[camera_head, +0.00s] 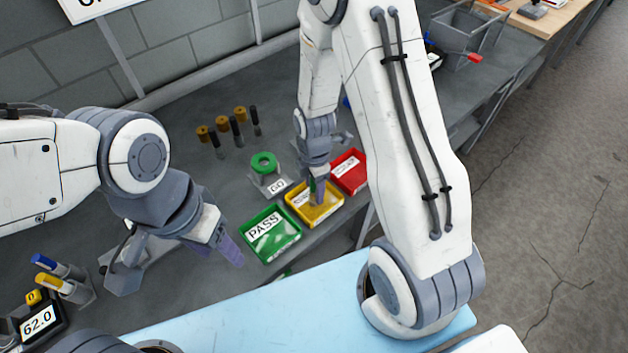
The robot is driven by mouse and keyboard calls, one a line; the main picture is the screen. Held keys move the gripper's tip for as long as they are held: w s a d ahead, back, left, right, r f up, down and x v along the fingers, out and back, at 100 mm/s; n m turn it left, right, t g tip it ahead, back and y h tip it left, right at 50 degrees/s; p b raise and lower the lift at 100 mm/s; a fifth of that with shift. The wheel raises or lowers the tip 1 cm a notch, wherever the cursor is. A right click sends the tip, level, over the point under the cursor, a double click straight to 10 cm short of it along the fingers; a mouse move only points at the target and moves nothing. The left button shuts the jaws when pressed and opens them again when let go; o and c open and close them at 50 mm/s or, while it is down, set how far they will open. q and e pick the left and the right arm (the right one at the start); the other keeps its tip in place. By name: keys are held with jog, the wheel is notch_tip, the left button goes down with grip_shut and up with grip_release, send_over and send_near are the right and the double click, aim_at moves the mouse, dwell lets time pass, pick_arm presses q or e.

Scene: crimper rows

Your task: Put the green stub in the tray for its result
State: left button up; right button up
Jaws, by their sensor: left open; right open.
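My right gripper (318,192) points down over the yellow tray (327,217), its fingers at the tray's inside. It is open. A small green bit shows beside its fingers; I cannot tell whether this is the green stub or whether it touches the tray floor. The green tray (281,244), labelled PASS, stands to the left of the yellow one. The red tray (350,168) stands to its right. The yellow and red labels are too small or covered to read. My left gripper (228,247) is open and empty, left of the green tray.
A green ring gauge (264,160) on a grey stand marked GO is behind the trays. A display reading 62.0 (38,318) and blue and yellow pens (62,277) are front left. A grey bin (467,38) is back right.

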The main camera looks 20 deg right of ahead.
notch_tip(320, 180, up, 12)
jog(key=shift+f+b, duration=0.15)
jog(key=shift+b, duration=0.75)
jog(key=shift+a+r, duration=0.15)
jog(key=shift+r, duration=0.15)
jog(key=s+a+r+m, duration=0.3)
jog(key=s+a+m, duration=0.3)
jog(key=s, duration=0.3)
jog(key=s+a+r+m+y, duration=0.1)
jog(key=s+a+r+m, duration=0.3)
jog(key=s, duration=0.5)
jog(key=shift+s+a+m, duration=0.2)
jog(key=shift+a+m, duration=0.7)
jog(key=shift+a, duration=0.3)
jog(key=shift+w+f+b, duration=0.1)
jog(key=shift+f+b, duration=0.2)
jog(key=shift+b, duration=0.05)
